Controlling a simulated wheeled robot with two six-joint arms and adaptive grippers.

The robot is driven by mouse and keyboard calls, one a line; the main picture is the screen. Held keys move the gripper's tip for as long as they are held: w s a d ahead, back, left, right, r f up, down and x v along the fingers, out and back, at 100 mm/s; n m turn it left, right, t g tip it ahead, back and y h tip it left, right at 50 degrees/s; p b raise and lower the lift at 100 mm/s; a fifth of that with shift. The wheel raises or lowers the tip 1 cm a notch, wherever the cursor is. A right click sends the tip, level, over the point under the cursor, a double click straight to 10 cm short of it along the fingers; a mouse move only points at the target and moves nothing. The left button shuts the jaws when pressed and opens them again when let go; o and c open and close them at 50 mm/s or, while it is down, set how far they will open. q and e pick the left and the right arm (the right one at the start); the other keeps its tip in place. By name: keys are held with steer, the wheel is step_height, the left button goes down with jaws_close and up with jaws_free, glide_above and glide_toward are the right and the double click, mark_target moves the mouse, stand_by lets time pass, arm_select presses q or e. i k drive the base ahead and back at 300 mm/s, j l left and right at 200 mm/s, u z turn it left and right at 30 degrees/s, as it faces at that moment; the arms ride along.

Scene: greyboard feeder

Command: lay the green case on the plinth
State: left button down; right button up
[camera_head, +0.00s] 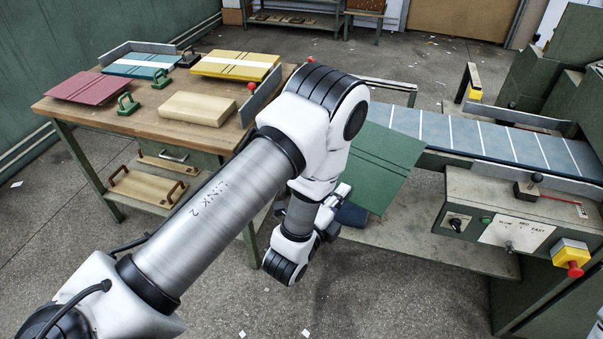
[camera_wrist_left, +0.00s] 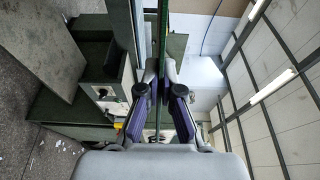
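The green case (camera_head: 385,165), a flat dark-green board with crease lines, is held tilted in the air by my left gripper (camera_head: 338,198). In the left wrist view the case shows edge-on as a thin green strip (camera_wrist_left: 163,35) between the two fingers of the left gripper (camera_wrist_left: 160,82), which are shut on it. A pale block (camera_head: 197,108) lies on the wooden table; I cannot tell for sure if it is the plinth. My right gripper is out of view.
The wooden table (camera_head: 150,118) also bears a red case (camera_head: 93,87), a blue case (camera_head: 142,66), a yellow case (camera_head: 235,65) and green-handled tools. Right of the held case are the conveyor belt (camera_head: 485,138) and a control box (camera_head: 510,215).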

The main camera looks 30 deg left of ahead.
mark_target(204, 106)
steer(key=u, duration=0.4)
steer(key=l+u, duration=0.15)
steer(key=u, duration=0.25)
steer(key=l+u, duration=0.1)
steer(key=u, duration=0.3)
steer(key=i+l, duration=0.05)
